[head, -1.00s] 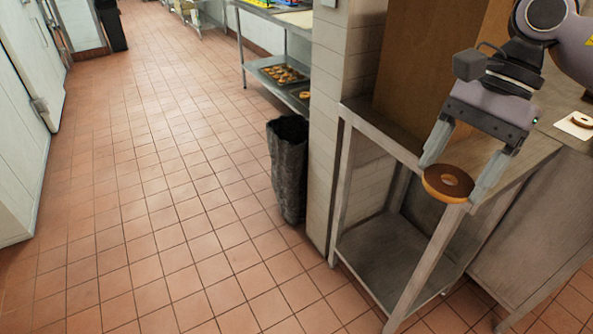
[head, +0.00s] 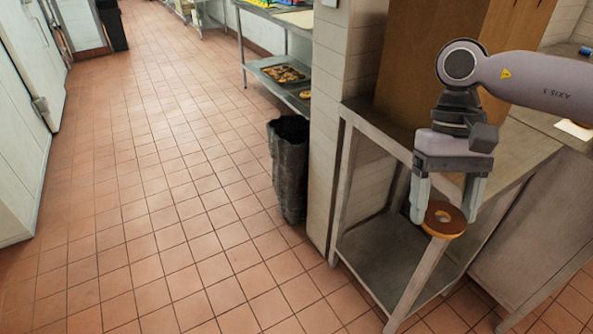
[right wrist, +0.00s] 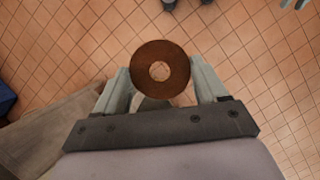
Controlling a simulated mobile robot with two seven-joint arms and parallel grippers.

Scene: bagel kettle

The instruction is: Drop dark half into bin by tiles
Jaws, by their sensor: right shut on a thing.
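The dark half (head: 444,220) is a brown-topped bagel half with a hole and a lighter, golden side. My right gripper (head: 441,213) is shut on it and holds it in the air, in front of the steel table's near corner. In the right wrist view the dark half (right wrist: 160,73) sits between the two fingers of my right gripper (right wrist: 162,85), over tiled floor. The bin (head: 288,170) is a black, open-topped container on the floor beside the tiled wall end, to the left of the gripper. My left gripper cannot be made out with certainty.
The tiled pillar (head: 335,130) stands between the bin and the steel table (head: 500,165). A brown box (head: 430,70) is on the table. Trays of bagels (head: 285,75) lie on a rack behind the bin. The tiled floor (head: 170,200) at left is clear.

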